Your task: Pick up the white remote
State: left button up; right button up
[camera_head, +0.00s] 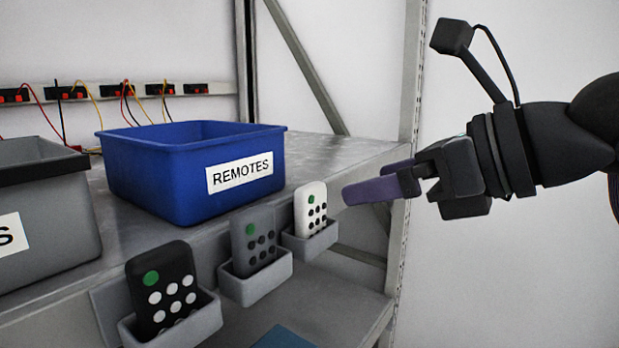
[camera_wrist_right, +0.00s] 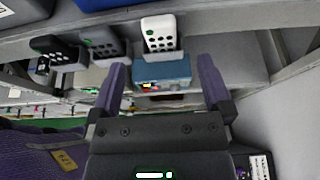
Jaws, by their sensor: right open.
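The white remote (camera_head: 311,207) stands upright in the rightmost small grey holder (camera_head: 312,243) on the shelf's front edge. It has a green button and several black buttons. In the right wrist view the white remote (camera_wrist_right: 158,36) is ahead of the fingers, near the middle of the gap between them. My right gripper (camera_head: 375,186) is just to the right of the remote, with purple fingers pointing at it. The right gripper also shows in the wrist view (camera_wrist_right: 163,85), where its fingers are apart with nothing between them. My left gripper is out of view.
A grey remote (camera_head: 252,243) and a black remote (camera_head: 160,290) stand in holders to the left. A blue bin (camera_head: 150,172) labelled REMOTES and a grey bin (camera_head: 40,245) sit on the shelf. A rack post (camera_head: 410,90) rises behind the gripper.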

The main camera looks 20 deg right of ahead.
aim_at(318, 198)
jog(key=x, duration=0.2)
jog(key=p+x, duration=0.1)
jog(key=x, duration=0.1)
jog(key=shift+a, duration=0.45)
jog(key=x, duration=0.1)
jog(key=p+x, duration=0.1)
jog(key=x, duration=0.1)
jog(key=p+x, duration=0.1)
jog(key=shift+w+d+f, duration=0.25)
jog(key=shift+f, duration=0.1)
jog(key=shift+w+a+f, duration=0.15)
jog(key=shift+a+f, duration=0.05)
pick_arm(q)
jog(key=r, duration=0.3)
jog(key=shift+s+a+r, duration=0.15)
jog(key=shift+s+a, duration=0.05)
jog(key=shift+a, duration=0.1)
pick_arm(e)
jog(key=c, duration=1.3)
jog(key=shift+o, duration=0.2)
jog(key=shift+r, duration=0.1)
